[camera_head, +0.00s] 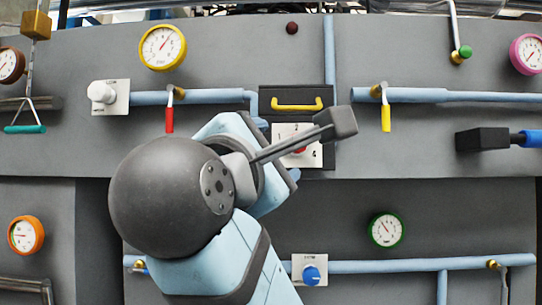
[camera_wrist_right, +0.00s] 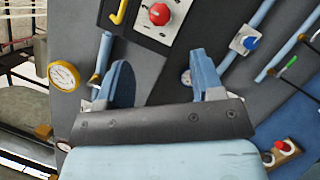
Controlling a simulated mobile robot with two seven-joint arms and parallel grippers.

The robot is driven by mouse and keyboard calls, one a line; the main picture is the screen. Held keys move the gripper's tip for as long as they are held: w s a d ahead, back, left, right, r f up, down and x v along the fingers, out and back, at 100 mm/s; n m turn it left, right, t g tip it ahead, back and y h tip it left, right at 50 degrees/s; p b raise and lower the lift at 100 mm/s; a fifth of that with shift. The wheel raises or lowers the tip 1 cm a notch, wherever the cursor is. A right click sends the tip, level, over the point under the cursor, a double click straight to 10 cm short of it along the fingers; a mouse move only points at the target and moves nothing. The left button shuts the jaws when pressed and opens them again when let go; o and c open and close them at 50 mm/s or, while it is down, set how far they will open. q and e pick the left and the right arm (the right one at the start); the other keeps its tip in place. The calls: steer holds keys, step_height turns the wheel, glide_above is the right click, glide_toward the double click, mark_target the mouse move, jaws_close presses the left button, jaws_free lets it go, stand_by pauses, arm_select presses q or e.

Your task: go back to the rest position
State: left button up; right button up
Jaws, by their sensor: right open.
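My right gripper (camera_wrist_right: 158,62) shows in the right wrist view, its two blue fingers spread wide apart with nothing between them. It faces the grey panel (camera_wrist_right: 222,25). A red knob on a white plate (camera_head: 283,131) is partly covered by the arm in the head view. The knob (camera_wrist_right: 159,14) shows whole beyond the fingers in the wrist view. My left gripper is not in view.
A yellow handle (camera_head: 297,104) sits above the red knob. A red lever (camera_head: 169,119) and a yellow lever (camera_head: 386,117) hang from the upper pipes. A blue knob (camera_head: 311,275) is right of my arm. Gauges, including a green one (camera_head: 386,230), line the panel.

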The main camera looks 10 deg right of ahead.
steer(key=w+d+f+y+p, duration=0.15)
steer(key=w+f+y, duration=0.45)
steer(key=w+f, duration=0.95)
step_height(320, 180, down, 24)
steer(key=d+m+g+y, duration=0.1)
steer(key=g+y, duration=0.1)
steer(key=y, duration=0.2)
steer(key=s+d+f+m+g+y+p, duration=0.1)
steer(key=s+d+f+m, duration=0.15)
steer(key=s+f, duration=0.45)
steer(key=s+d+f+m+g+y, duration=0.1)
steer(key=s+f+m+y, duration=0.2)
steer(key=f, duration=0.9)
steer(key=s+d+f+m+g+p, duration=0.1)
steer(key=s+f+m, duration=0.2)
steer(key=s+f, duration=0.45)
steer(key=s+d+f+m+y, duration=0.1)
steer(key=s+d+f+m, duration=0.2)
steer(key=s+f, duration=0.6)
steer(key=s+m, duration=0.2)
steer(key=shift+s+d+f+g+p, duration=0.2)
steer(key=shift+s+d+g+p, duration=0.1)
steer(key=shift+d+g, duration=0.1)
